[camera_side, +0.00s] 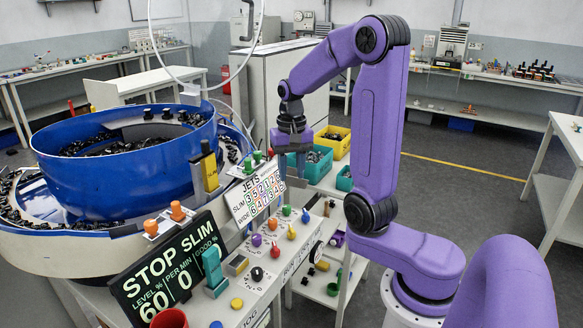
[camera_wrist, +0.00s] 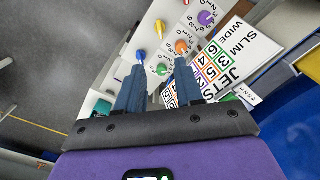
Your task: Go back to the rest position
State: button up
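My gripper (camera_side: 297,160) hangs from my purple arm above the control panel, to the right of the blue bowl (camera_side: 125,175). In the wrist view its two blue fingers (camera_wrist: 159,70) stand apart with nothing held between them. Beyond the fingers the panel (camera_wrist: 155,28) shows with a yellow knob (camera_wrist: 141,55), a green knob (camera_wrist: 161,69), an orange knob (camera_wrist: 181,47) and a purple knob (camera_wrist: 206,18). The fingers appear clear of the knobs, though the exact gap cannot be told.
A JETS number card (camera_side: 258,196) stands below my gripper. A black STOP SLIM display (camera_side: 168,270) is at front left. A yellow bin (camera_side: 334,140) and a teal bin (camera_side: 318,164) with parts sit behind my gripper. Grey floor (camera_side: 450,170) is open to the right.

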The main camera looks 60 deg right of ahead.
jog(key=shift+r, duration=0.25)
jog(key=s+a+n, duration=0.4)
jog(key=a+n, duration=0.7)
jog(key=a, duration=0.2)
jog(key=s+a+f+n, duration=0.1)
jog(key=s+a+n, duration=0.1)
jog(key=s+n, duration=0.3)
jog(key=s+a+n, duration=0.2)
jog(key=s+n, duration=0.3)
jog(key=s, duration=0.6)
jog(key=shift+a+f, duration=0.4)
jog(key=shift+s, duration=0.1)
